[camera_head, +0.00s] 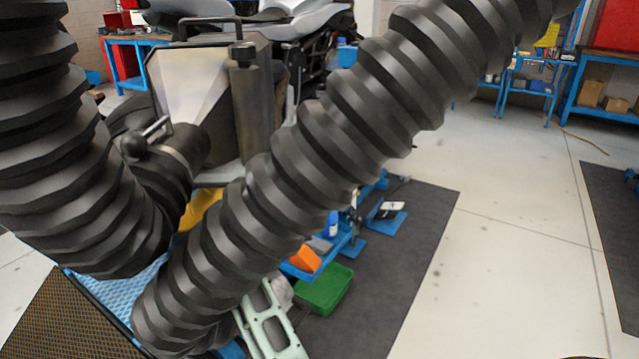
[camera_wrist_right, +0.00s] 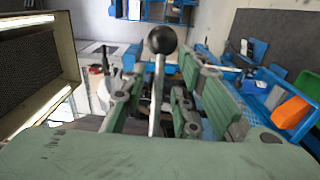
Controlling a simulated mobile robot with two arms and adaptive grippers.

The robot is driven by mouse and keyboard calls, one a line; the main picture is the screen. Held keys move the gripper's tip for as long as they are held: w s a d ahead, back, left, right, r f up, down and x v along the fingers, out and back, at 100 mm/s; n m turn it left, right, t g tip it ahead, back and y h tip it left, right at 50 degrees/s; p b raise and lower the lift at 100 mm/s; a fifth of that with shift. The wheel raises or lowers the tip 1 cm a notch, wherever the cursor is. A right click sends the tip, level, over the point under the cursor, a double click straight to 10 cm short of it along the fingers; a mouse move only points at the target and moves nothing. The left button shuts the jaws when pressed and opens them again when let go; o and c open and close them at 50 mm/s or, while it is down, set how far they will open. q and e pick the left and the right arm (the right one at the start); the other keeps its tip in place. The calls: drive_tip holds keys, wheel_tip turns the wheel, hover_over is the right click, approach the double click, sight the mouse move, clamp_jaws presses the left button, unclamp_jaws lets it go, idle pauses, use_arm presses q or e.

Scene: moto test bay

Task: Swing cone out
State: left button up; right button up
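A tapered grey metal housing (camera_head: 190,85), which looks like the cone, stands at upper left in the head view, with a dark bar handle on top. A short lever with a black ball knob (camera_head: 133,146) sticks out at its lower left. In the right wrist view, a thin rod with a black ball knob (camera_wrist_right: 162,40) stands between the green fingers of my right gripper (camera_wrist_right: 157,85). The fingers are apart, with visible gaps to the rod. I cannot tell if both views show the same lever. Dark ribbed sleeves hide much of the head view. My left gripper is not visible.
A motorcycle (camera_head: 310,25) stands behind the housing. A mesh grille (camera_wrist_right: 30,65) fills the wrist view's left side. The pale floor (camera_head: 510,240) at right is clear.

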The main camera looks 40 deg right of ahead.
drive_tip(key=shift+a+r, duration=0.1)
drive_tip(key=shift+c, duration=0.4)
drive_tip(key=c, duration=0.6)
clamp_jaws()
drive_tip(key=shift+r, duration=0.15)
